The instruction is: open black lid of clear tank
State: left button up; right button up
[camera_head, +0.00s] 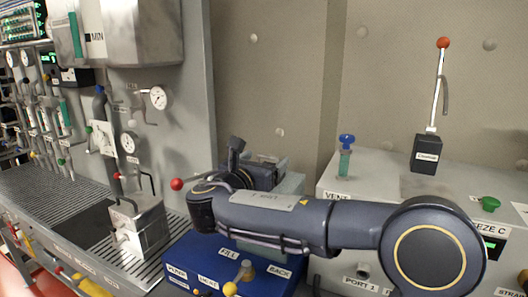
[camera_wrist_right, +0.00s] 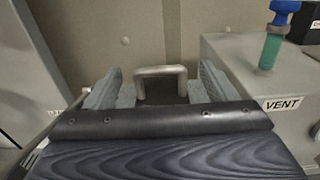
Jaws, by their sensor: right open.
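My right arm comes in from the right of the head view. Its wrist covers much of the tank area behind the blue box. In the right wrist view my right gripper (camera_wrist_right: 162,76) is open, with one grey finger on each side of a metal U-shaped handle (camera_wrist_right: 160,70). The handle stands between the fingers with gaps on both sides. The black lid is mostly hidden, and I cannot tell its edges from the gripper's dark parts. A pale, clear-looking tank side (camera_head: 291,184) shows just behind the arm. My left gripper is not in view.
A blue box (camera_head: 232,262) with labelled valves stands in front of the arm. A grey cabinet (camera_head: 375,176), with a VENT valve (camera_head: 346,150) and a red-knobbed lever (camera_head: 437,90), is at the right. A red ball knob (camera_head: 177,184) sits left of the wrist.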

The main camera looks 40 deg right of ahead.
aim_at(267, 158)
jog(key=shift+x, duration=2.35)
jog(key=shift+c, duration=0.5)
